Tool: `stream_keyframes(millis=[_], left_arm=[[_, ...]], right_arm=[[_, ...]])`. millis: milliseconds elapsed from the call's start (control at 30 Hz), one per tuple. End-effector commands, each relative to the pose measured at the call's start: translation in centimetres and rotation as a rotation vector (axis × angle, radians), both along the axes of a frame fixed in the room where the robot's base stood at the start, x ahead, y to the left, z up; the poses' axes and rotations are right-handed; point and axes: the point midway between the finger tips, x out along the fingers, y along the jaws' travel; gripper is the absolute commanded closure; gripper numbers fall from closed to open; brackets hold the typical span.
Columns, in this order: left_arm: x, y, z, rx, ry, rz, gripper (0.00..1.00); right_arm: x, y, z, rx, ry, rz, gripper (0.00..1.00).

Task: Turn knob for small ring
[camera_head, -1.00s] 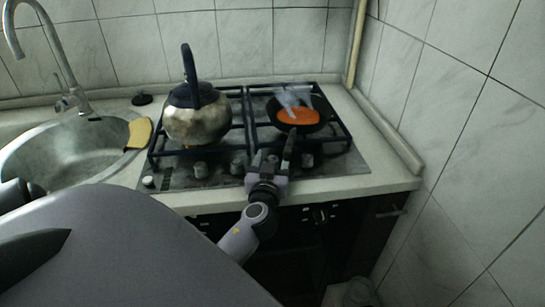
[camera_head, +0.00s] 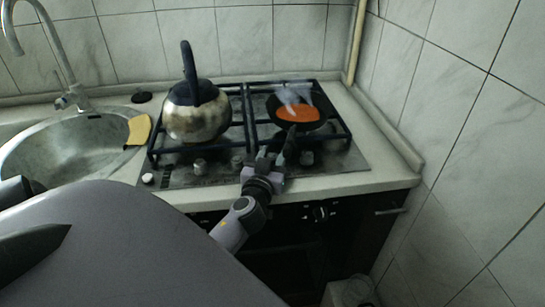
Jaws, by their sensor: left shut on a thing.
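A row of stove knobs runs along the front of the hob (camera_head: 330,166). The knobs I can see are a left one (camera_head: 200,166), a middle one (camera_head: 237,162) and a right one (camera_head: 306,157). My left gripper (camera_head: 276,156) is at the front of the hob, between the middle and right knobs. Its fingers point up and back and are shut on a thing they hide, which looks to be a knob. I cannot tell how far that knob is turned. The small ring cannot be made out. My right gripper is not in view.
A kettle (camera_head: 196,118) stands on the left of the grate. A black pan (camera_head: 318,124) with orange contents (camera_head: 299,113) steams behind my gripper. A sink (camera_head: 60,150) with a yellow cloth (camera_head: 138,130) is at the left. A tiled wall closes the right side.

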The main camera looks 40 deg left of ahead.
Motion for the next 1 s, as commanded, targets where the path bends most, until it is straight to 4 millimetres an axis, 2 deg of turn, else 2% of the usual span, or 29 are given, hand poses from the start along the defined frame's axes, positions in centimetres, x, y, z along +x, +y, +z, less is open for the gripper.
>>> stream_keyframes(millis=[267, 300, 333, 700, 1000], left_arm=[[0.0, 0.0, 0.0, 0.0, 0.0, -0.004, 0.9], [0.0, 0.0, 0.0, 0.0, 0.0, -0.003, 0.47], [0.0, 0.0, 0.0, 0.0, 0.0, -0.003, 0.4], [-0.3, -0.2, -0.1, -0.002, -0.001, -0.003, 0.4], [-3.7, -2.0, -0.2, -0.004, -0.001, -0.003, 0.4]], right_arm=[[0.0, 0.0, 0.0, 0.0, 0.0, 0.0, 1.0], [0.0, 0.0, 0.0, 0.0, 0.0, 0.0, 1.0], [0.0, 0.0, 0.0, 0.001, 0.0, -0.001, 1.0], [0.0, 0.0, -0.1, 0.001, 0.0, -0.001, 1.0], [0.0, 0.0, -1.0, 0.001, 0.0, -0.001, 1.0]])
